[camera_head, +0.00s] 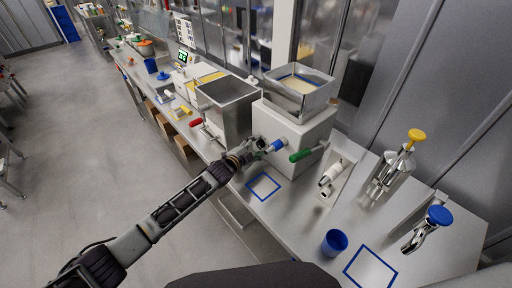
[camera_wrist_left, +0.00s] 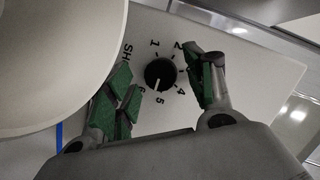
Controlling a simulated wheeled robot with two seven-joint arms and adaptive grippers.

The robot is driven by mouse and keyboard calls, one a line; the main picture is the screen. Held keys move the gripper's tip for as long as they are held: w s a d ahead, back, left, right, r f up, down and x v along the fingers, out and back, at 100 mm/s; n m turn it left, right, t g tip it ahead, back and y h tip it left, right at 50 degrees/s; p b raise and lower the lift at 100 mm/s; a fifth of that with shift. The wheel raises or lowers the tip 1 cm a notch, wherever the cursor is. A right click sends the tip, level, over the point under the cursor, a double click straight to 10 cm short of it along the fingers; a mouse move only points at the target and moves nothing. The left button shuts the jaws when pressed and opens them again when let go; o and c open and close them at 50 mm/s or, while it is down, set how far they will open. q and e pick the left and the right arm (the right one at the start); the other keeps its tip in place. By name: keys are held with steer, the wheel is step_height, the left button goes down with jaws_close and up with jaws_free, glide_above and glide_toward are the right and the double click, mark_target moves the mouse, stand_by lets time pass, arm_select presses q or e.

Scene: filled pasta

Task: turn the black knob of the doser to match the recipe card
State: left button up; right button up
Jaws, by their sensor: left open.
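The doser (camera_head: 292,128) is a white box with a metal hopper on top, near the middle of the counter. My left gripper (camera_head: 258,146) is at its front left side and hides the knob there. In the left wrist view the black knob (camera_wrist_left: 160,74) sits on a white panel, ringed by printed numbers and partly hidden lettering. Its white mark points down, towards the 5. My left gripper's green-padded fingers (camera_wrist_left: 164,78) stand open on either side of the knob, seemingly apart from it. I cannot make out the recipe card. My right gripper is not in view.
A second metal hopper (camera_head: 228,103) stands to the left. A blue cup (camera_head: 334,242) and pump bottles are at the right. A large pale round part (camera_wrist_left: 50,60) fills the wrist view's upper left.

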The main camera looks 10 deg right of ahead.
arm_select(q)
steer(key=c, duration=1)
steer(key=shift+r+n+p, duration=0.1)
steer(key=shift+n+p, duration=0.4)
steer(key=shift+n+g, duration=0.5)
steer(key=shift+g, duration=0.1)
steer(key=o, duration=1)
